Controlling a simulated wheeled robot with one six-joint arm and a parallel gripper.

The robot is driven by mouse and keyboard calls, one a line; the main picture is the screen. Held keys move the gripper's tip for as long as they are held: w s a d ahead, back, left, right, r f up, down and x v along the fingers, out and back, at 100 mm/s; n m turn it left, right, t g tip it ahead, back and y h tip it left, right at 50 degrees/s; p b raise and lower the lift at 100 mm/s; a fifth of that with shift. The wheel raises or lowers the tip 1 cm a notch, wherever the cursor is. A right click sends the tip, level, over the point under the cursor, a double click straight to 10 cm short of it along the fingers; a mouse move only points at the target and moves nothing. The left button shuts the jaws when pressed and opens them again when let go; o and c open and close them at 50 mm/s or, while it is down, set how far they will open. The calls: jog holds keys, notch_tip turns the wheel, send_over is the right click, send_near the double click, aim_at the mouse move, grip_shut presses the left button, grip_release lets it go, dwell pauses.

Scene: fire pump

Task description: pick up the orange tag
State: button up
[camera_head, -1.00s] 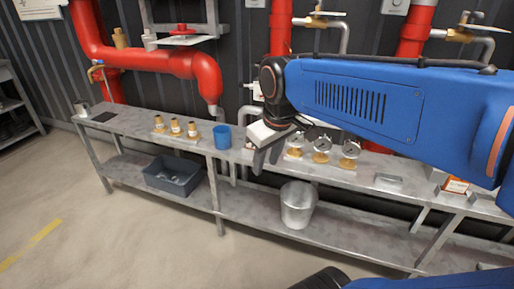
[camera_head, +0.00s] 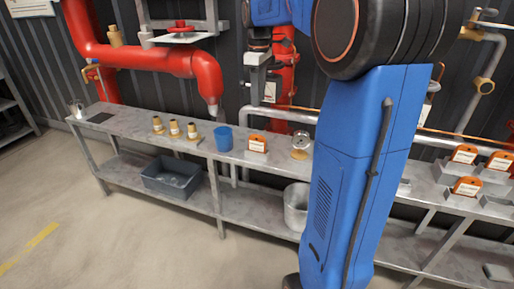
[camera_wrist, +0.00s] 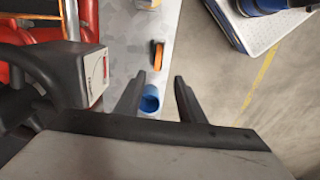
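An orange tag (camera_head: 257,143) with a white label stands on the bench top, just right of the blue cup (camera_head: 223,138). In the wrist view the orange tag (camera_wrist: 157,54) is seen from above, narrow, on the bench beyond my fingertips. Several more orange tags, such as one low tag (camera_head: 467,187), stand on grey blocks at the bench's right end. My gripper (camera_head: 254,98) hangs high above the bench, in front of the red pipe. In the wrist view my gripper (camera_wrist: 159,77) has its fingers apart with nothing held between them.
A gauge (camera_head: 300,142) stands right of the single tag; my arm hides the bench beyond it. Brass fittings (camera_head: 175,129) stand left of the cup. A grey bin (camera_head: 171,177) and a metal bucket (camera_head: 296,207) are on the lower shelf. Red pipes (camera_head: 180,62) run behind.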

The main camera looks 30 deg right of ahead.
send_near(257, 135)
jog(key=f, duration=0.3)
jog(key=s+f, duration=0.1)
jog(key=f, duration=0.1)
jog(key=shift+w+f, duration=0.2)
jog(key=shift+f, duration=1.2)
jog(key=shift+w+f, duration=0.2)
jog(key=shift+f, duration=1.15)
jog(key=shift+c, duration=0.6)
grip_shut()
